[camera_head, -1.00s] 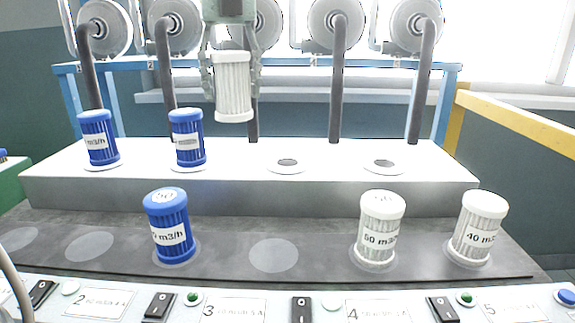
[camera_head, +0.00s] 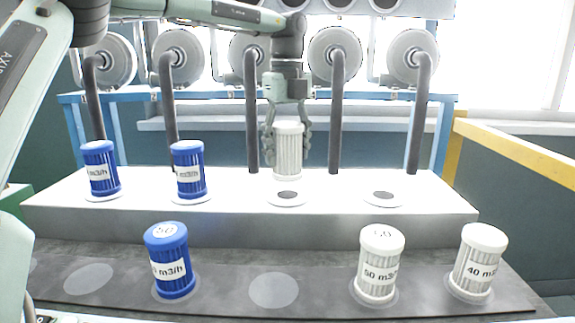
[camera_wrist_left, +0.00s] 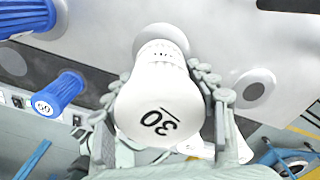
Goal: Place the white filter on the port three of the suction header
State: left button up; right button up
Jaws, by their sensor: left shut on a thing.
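My left gripper (camera_head: 288,148) is shut on a white ribbed filter (camera_head: 288,158), held upright above the white suction header (camera_head: 340,222). In the head view the filter's lower end is just above a header port (camera_head: 288,197), the third visible from the left. I cannot tell whether they touch. In the left wrist view the filter (camera_wrist_left: 158,112) shows "30" on its cap between the fingers of my left gripper (camera_wrist_left: 165,90). Its base end is partly hidden. The right gripper is not in view.
Blue filters stand on the left ports (camera_head: 100,168) and (camera_head: 188,168). A port to the right (camera_head: 384,197) is empty. On the dark shelf (camera_head: 225,285) stand a blue filter (camera_head: 171,262) and white filters marked 50 (camera_head: 378,265) and 40 (camera_head: 476,262). Hoses rise behind the header.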

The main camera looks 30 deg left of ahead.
aim_at(287, 168)
pick_arm(q)
jog(key=shift+f, duration=2)
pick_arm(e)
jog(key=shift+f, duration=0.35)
pick_arm(q)
jog(key=shift+f, duration=0.2)
jog(key=o, duration=1.3)
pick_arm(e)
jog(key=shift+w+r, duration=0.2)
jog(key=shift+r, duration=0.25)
pick_arm(q)
jog(key=shift+r, duration=0.1)
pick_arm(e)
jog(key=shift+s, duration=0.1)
